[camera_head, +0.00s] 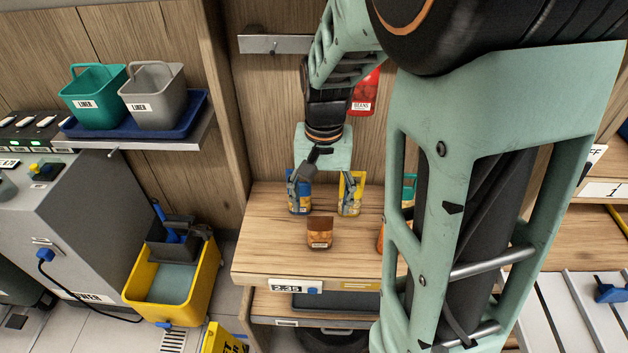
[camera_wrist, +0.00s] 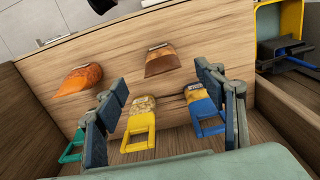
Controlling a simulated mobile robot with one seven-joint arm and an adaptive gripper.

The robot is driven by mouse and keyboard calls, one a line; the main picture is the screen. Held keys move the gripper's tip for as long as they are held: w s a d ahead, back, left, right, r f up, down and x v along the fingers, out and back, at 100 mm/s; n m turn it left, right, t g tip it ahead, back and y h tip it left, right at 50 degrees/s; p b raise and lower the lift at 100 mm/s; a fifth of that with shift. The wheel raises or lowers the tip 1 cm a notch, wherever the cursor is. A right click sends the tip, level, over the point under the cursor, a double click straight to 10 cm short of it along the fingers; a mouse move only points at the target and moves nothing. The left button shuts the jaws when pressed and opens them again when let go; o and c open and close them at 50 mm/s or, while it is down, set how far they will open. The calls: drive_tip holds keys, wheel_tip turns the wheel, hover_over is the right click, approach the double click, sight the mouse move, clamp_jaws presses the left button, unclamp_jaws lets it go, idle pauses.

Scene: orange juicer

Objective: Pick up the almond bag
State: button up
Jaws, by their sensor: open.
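Several small bags stand on the wooden shelf (camera_head: 260,255); their labels are too small to read, so I cannot tell which is the almond bag. A blue-handled bag (camera_head: 299,206) and a yellow-handled bag (camera_head: 349,207) stand at the back. A brown bag (camera_head: 319,233) stands nearer the front edge. In the wrist view, the yellow-handled bag (camera_wrist: 140,122) and the blue-handled bag (camera_wrist: 203,112) lie between the spread fingers of my gripper (camera_wrist: 162,82), with the brown bag (camera_wrist: 161,60) beyond. My gripper (camera_head: 325,183) is open and empty over the back row.
An orange bag (camera_wrist: 78,80) and a teal handle (camera_wrist: 72,147) are at the left in the wrist view. A red bag (camera_head: 365,95) hangs on the back wall. A yellow bin (camera_head: 180,288) stands left of the shelf. My arm hides the shelf's right part in the head view.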

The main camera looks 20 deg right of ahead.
sight(320, 230)
drive_tip(key=shift+w+f+n, duration=0.25)
drive_tip(key=shift+w+n, duration=0.05)
wheel_tip(320, 230, down, 11)
drive_tip(key=shift+r+b, duration=0.15)
drive_tip(key=shift+b, duration=0.25)
drive_tip(key=c, duration=1.3)
drive_tip(key=shift+o, duration=0.2)
drive_tip(key=shift+r, duration=0.1)
